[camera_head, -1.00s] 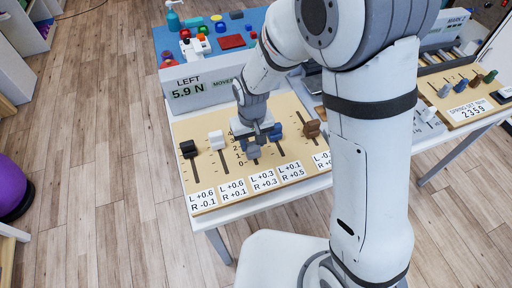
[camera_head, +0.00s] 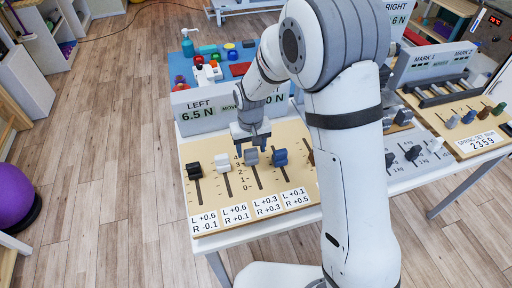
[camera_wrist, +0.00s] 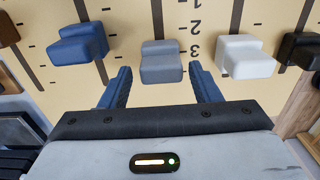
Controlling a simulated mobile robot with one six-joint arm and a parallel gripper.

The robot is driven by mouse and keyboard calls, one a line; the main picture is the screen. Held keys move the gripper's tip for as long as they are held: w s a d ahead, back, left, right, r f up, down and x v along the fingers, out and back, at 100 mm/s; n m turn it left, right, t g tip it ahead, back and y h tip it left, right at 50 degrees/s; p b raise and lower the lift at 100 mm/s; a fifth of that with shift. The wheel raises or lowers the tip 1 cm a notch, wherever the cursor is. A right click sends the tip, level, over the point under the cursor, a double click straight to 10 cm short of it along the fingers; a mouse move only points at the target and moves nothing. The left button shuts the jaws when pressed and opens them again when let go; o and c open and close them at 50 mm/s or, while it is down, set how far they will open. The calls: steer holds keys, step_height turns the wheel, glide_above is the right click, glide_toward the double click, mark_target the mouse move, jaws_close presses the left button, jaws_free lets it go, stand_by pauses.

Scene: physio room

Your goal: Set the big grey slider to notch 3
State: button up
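The big grey slider knob (camera_head: 251,157) stands on the beige panel (camera_head: 216,214), between the white and blue knobs. In the wrist view the grey knob (camera_wrist: 161,63) shows near the printed 3; its exact notch is hard to tell. My gripper (camera_head: 251,143) is just behind and above the knob in the head view. In the wrist view the fingers of my gripper (camera_wrist: 164,80) are spread to either side of the knob's lower end, with gaps, and hold nothing. The left display (camera_head: 198,111) reads 6.5 N.
Neighbouring sliders stand close: white (camera_head: 222,162), black (camera_head: 194,170) and blue (camera_head: 280,157). A brown knob (camera_wrist: 8,30) shows at the wrist view's left edge. Display boxes stand behind the panel. My arm hides the panel's right part.

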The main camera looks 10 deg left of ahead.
mark_target(251, 149)
steer(key=shift+o, duration=0.3)
step_height(251, 149, up, 8)
steer(key=shift+f+b, duration=0.1)
steer(key=shift+b, duration=0.35)
steer(key=s+d+r+m+t, duration=0.1)
steer(key=s+d+r, duration=0.3)
steer(key=d+r, duration=0.3)
steer(key=s+d+r+m+t, duration=0.2)
steer(key=s+d+r+m, duration=0.1)
steer(key=s+d, duration=1.2)
steer(key=shift+s+d+r, duration=0.15)
steer(key=shift+s+r, duration=0.15)
steer(key=shift+r, duration=0.15)
